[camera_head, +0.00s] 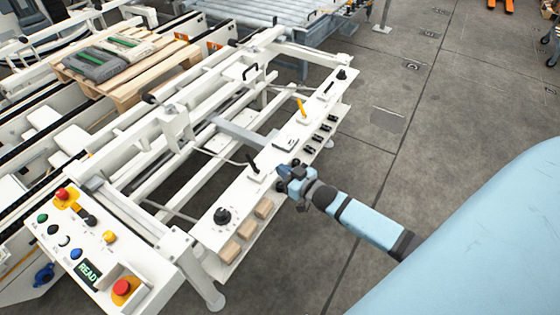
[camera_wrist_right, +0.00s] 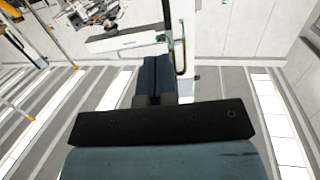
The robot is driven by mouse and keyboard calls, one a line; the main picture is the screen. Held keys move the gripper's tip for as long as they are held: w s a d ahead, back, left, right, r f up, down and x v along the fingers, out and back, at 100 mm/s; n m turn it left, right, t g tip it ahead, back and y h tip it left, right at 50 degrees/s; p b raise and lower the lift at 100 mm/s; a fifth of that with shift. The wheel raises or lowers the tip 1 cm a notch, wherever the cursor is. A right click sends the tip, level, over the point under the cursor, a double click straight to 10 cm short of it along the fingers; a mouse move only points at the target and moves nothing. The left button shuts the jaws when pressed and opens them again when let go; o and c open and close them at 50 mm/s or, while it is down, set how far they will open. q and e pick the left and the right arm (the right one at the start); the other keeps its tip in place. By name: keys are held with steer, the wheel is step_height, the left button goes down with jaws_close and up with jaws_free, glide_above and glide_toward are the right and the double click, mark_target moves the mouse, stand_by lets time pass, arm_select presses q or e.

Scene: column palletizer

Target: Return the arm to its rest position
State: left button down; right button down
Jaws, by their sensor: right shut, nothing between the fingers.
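My right gripper (camera_head: 284,178) is at the end of my light blue right arm, which comes in from the lower right in the head view. It is beside the right edge of the white machine rail, near the black lever and the small wooden blocks. In the right wrist view the dark blue fingers (camera_wrist_right: 154,82) lie together, shut, with nothing visible between them. Whether the gripper touches the rail cannot be told. My left gripper is not in view.
The white rail (camera_head: 205,222) carries a black knob (camera_head: 222,215), a yellow lever (camera_head: 301,107) and wooden blocks (camera_head: 246,228). A control panel (camera_head: 97,262) with buttons stands lower left. A wooden pallet (camera_head: 128,92) with grey sacks lies upper left. Grey floor (camera_head: 440,120) is clear at right.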

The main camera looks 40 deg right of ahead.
stand_by(0.4)
steer(key=s+a+r+g+p, duration=0.1)
steer(key=s+a+g+p, duration=0.1)
steer(key=s+a, duration=0.6)
steer(key=s+a+r+g+p, duration=0.1)
steer(key=s+a+g+p, duration=0.2)
steer(key=s, duration=1.1)
steer(key=a+p, duration=0.2)
steer(key=a, duration=0.3)
steer(key=shift+r+n+g, duration=0.3)
steer(key=shift+d, duration=0.15)
